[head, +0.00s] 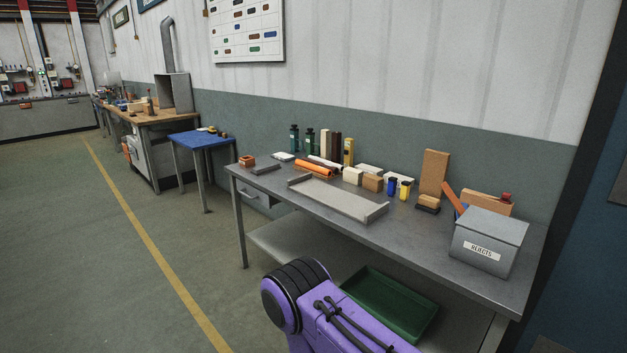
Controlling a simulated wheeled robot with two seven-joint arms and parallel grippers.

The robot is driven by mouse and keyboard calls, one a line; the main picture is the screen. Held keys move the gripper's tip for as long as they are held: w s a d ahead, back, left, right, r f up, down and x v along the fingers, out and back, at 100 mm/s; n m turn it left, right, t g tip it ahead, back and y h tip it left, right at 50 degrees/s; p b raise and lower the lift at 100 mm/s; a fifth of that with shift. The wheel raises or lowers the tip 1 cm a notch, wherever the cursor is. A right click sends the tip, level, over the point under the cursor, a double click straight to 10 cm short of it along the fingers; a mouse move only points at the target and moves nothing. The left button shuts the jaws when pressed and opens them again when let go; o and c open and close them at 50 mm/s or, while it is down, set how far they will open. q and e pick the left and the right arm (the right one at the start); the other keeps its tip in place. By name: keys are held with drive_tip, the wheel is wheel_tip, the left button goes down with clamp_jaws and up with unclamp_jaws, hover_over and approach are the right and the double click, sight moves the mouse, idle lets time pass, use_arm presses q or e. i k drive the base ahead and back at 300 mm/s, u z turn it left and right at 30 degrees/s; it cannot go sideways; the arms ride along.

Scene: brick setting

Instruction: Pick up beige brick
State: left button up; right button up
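On the grey metal table (270,185), a small cream-beige block (352,175) stands behind the grey tray. A tan block (372,183) sits just to its right. A taller tan block (434,172) stands upright further right, near the wall. I cannot tell for sure which of these is the beige brick. Neither of my grippers is in view. A purple arm link of mine shows at the bottom, in front of the table.
A shallow grey tray (338,199) lies along the table front. Orange rolls (315,169), bottles and small blue and yellow cylinders stand around the blocks. A grey labelled box (488,240) fills the right end. A green bin (390,305) sits below.

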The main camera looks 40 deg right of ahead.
sight(370, 182)
drive_tip(key=u, duration=0.05)
drive_tip(key=i, duration=1.6)
drive_tip(key=z, duration=0.85)
